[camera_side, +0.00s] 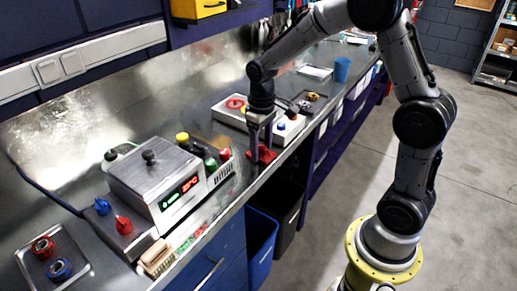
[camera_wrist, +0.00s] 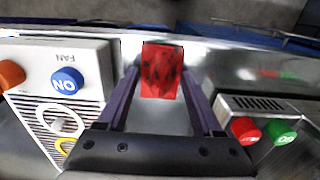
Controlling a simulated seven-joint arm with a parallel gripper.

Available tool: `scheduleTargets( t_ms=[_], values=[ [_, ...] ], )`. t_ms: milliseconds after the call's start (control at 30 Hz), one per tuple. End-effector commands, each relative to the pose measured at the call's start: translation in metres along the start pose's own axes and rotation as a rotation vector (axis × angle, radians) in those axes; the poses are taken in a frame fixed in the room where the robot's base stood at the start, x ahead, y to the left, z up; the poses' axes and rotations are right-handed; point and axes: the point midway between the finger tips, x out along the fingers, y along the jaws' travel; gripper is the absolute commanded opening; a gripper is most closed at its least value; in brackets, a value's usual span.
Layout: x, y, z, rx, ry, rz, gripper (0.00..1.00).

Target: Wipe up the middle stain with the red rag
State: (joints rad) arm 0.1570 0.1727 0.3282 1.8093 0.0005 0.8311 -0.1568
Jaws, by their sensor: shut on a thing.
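The red rag (camera_side: 262,155) is at the bench top near its front edge, below my gripper (camera_side: 260,145) in the side view. In the wrist view the rag (camera_wrist: 161,70) shows as a red patch with dark blotches between the two fingertips. My gripper is shut on the rag, pointing down at the bench. I cannot make out the middle stain or any other stain clearly; the rag and gripper may hide part of the surface.
A white control box with a blue button (camera_wrist: 67,81) stands on one side of the gripper. A box with red and green buttons (camera_wrist: 246,130) stands on the other. A metal device with a lit display (camera_side: 160,180) and a blue cup (camera_side: 341,69) are further off. The bench edge is close.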

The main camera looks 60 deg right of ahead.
Motion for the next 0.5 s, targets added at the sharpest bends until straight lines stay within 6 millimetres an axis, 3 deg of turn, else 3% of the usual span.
scheduleTargets(
  t_ms=[500],
  values=[
    [0.001,-0.0022,0.0006,-0.002,-0.003,0.0,0.15]
  ],
)
